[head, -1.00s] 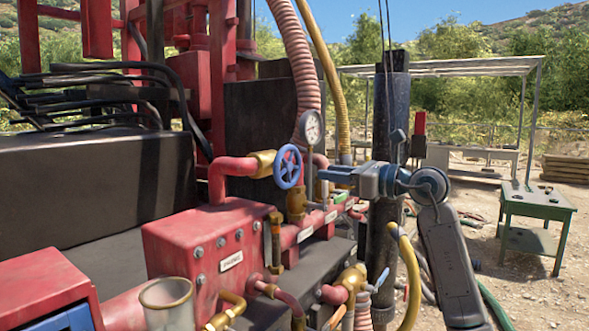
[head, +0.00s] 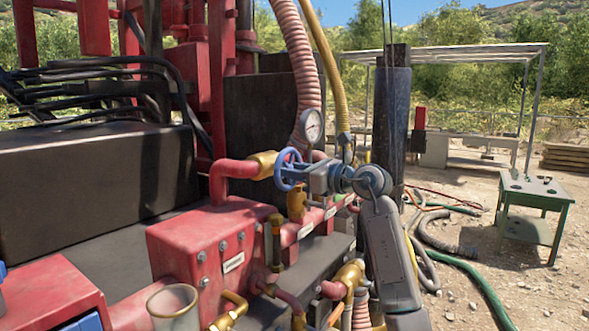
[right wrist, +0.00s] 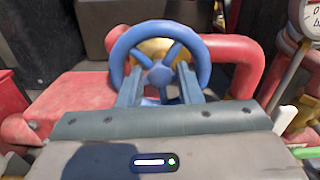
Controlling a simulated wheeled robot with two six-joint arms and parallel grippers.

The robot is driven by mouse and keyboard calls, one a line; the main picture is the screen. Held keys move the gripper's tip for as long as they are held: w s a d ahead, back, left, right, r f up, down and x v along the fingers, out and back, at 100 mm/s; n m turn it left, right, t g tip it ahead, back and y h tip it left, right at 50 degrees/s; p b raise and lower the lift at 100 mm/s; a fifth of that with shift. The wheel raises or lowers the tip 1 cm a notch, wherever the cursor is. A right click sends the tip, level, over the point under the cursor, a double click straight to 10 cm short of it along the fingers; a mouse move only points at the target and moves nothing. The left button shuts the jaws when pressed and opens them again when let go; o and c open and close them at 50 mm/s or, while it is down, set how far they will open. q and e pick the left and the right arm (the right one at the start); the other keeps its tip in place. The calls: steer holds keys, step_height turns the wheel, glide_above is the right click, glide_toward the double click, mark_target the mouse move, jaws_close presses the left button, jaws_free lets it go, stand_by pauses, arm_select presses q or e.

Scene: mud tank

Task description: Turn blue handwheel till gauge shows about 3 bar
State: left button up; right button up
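The blue handwheel (head: 286,168) sits on a brass valve at the end of a red pipe. In the right wrist view the wheel (right wrist: 160,68) faces me, with its hub and spokes in the middle. My right gripper (head: 303,176) is at the wheel. Its two fingers (right wrist: 159,84) are apart and overlap the lower half of the wheel, one on each side below the hub. I cannot tell whether they touch it. The round white gauge (head: 312,125) stands just right of the wheel; its needle is too small to read. The gauge's edge shows in the right wrist view (right wrist: 313,18). My left gripper is out of view.
A ribbed pink hose (head: 305,75) and a yellow hose (head: 327,70) hang behind the gauge. A red box (head: 200,250) and brass valves (head: 352,272) lie below the wheel. A green table (head: 535,195) stands at the right on open ground.

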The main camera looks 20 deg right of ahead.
jaws_close()
steer(key=shift+m, duration=0.4)
steer(key=shift+r+m+p, duration=0.1)
steer(key=shift+m+p, duration=2.3)
steer(key=shift+m, duration=1.5)
jaws_free()
